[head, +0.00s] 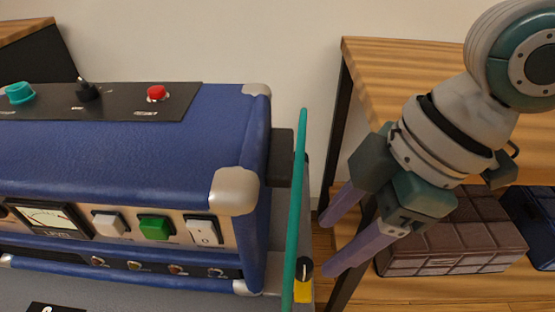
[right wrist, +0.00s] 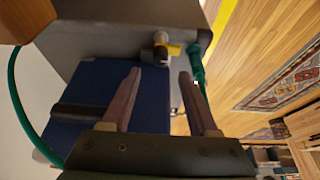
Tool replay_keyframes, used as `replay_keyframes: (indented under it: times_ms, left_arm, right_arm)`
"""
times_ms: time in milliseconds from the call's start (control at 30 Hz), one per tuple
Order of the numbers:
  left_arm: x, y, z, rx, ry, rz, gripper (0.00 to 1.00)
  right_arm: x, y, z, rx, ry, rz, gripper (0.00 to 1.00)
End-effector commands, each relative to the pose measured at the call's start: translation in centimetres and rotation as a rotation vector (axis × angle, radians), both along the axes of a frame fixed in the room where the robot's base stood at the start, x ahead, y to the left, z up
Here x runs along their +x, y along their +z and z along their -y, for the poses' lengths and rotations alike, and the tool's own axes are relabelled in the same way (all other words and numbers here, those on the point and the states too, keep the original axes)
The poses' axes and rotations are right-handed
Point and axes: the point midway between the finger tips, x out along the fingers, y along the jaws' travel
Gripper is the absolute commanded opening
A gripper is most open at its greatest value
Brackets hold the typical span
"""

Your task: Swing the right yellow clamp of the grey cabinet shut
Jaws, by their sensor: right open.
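The grey cabinet (right wrist: 105,38) carries the blue amplifier on top; only part of its top (head: 272,302) shows in the head view. The right yellow clamp (head: 303,293) is low at the cabinet's right edge, with a black knob above it. In the right wrist view the clamp (right wrist: 173,50) is a small yellow piece beside a pale round fitting. Its exact angle is hard to tell. My right gripper (head: 325,247) is open and empty, its fingers pointing down-left toward the clamp, just right of it. In the right wrist view the clamp lies beyond the fingertips (right wrist: 160,74). My left gripper is out of view.
A teal cable (head: 295,210) hangs in front of the cabinet's right edge, close to the clamp. The blue amplifier (head: 130,150) stands left of it. A wooden shelf unit (head: 395,65) with a brown case (head: 455,250) stands right, behind my right arm.

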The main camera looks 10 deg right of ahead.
Motion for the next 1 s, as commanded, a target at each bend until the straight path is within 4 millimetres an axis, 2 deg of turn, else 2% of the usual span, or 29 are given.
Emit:
replay_keyframes:
  times_ms: [33, 100, 300, 700, 1000]
  left_arm:
    - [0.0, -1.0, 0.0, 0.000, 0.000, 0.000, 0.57]
    - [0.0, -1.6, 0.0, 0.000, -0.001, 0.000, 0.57]
    - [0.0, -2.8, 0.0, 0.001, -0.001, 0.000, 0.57]
    - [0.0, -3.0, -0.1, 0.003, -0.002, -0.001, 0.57]
    - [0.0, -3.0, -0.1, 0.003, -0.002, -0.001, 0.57]
  right_arm:
    - [0.1, -1.5, -0.5, 0.001, 0.002, -0.001, 0.60]
    - [0.2, -2.7, -1.0, 0.002, 0.001, -0.001, 0.60]
    - [0.5, -5.3, -2.0, 0.001, 0.000, -0.001, 0.60]
    - [0.6, -5.9, -2.4, 0.000, 0.001, 0.000, 0.60]
    - [0.6, -5.9, -2.4, 0.000, 0.001, 0.000, 0.27]
